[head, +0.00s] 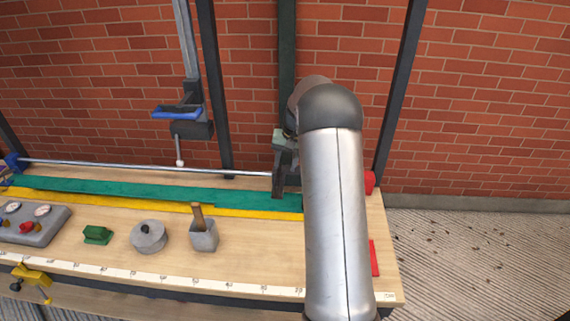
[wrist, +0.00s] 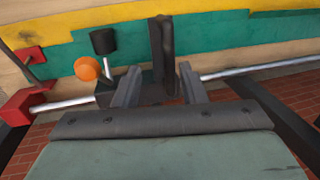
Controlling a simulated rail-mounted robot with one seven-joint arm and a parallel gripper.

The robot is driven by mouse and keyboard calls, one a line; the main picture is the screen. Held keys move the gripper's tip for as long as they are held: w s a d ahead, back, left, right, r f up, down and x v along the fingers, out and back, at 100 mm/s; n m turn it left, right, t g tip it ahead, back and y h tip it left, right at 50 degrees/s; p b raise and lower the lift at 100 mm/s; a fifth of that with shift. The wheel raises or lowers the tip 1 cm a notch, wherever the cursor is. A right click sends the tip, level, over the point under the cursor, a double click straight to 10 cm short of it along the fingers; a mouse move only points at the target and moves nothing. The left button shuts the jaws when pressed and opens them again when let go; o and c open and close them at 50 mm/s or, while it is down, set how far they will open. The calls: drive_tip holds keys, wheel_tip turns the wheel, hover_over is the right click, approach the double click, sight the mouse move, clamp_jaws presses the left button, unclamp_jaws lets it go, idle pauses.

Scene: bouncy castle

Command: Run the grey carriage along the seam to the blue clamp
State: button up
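The grey carriage (wrist: 163,55) sits on the metal rod, which runs along the green and yellow cloth strips; a black knob (wrist: 103,41) and an orange knob (wrist: 87,69) show beside its upright dark plate. My gripper (wrist: 158,78) is at the carriage, its two fingers apart on either side of the plate, with gaps visible. In the head view, my arm hides much of the gripper and carriage near the rod's right end. A blue clamp (head: 14,162) holds the rod's far left end. A red clamp (head: 370,182) holds its right end.
On the bench stand a grey pot (head: 203,238), a round grey weight (head: 149,237), a green block (head: 97,235) and a gauge panel (head: 35,225). The rod's left stretch looks clear.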

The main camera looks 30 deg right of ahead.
drive_tip(key=s+r+p, duration=0.2)
drive_tip(key=s+r, duration=0.1)
drive_tip(key=r, duration=0.4)
drive_tip(key=shift+s+a+r+p, duration=0.2)
drive_tip(key=shift+s+a+p, duration=0.05)
drive_tip(key=shift+p, duration=0.05)
idle(0.3)
idle(0.4)
